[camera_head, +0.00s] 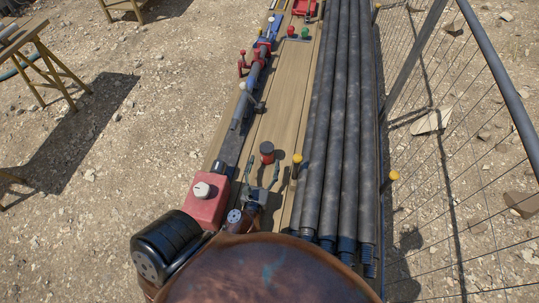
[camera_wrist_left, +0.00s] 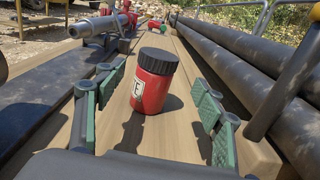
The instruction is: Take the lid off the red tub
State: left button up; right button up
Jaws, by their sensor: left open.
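A red tub (camera_wrist_left: 151,92) with a black ribbed lid (camera_wrist_left: 158,61) stands upright on the wooden planks in the left wrist view. The lid sits on top of it, and a white label with a letter shows on its side. The tub (camera_head: 267,154) shows small in the head view, just ahead of my left gripper (camera_head: 263,166). My left gripper is open, with green-padded fingers to the left and right of the tub and clear gaps on both sides. It holds nothing. My right gripper is not in view.
Long dark pipes (camera_head: 341,130) lie to the right, with yellow-topped posts (camera_head: 297,158) beside them. A pipe tool assembly (camera_head: 250,90) and a red box (camera_head: 207,203) with a white cap lie left. Green and red knobs (camera_head: 291,31) stand farther along the planks. A wire fence is far right.

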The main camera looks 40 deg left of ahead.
aim_at(266, 155)
pick_arm(q)
jog(key=x, duration=0.2)
jog(key=p+x, duration=0.1)
jog(key=x, duration=0.3)
jog(key=shift+w+a+r, duration=0.2)
jog(key=shift+a+r, duration=0.05)
jog(key=shift+r, duration=0.05)
jog(key=shift+w+a, duration=0.25)
jog(key=shift+w, duration=0.1)
jog(key=shift+c, duration=0.7)
jog(key=c, duration=1.3)
jog(key=shift+c, duration=0.9)
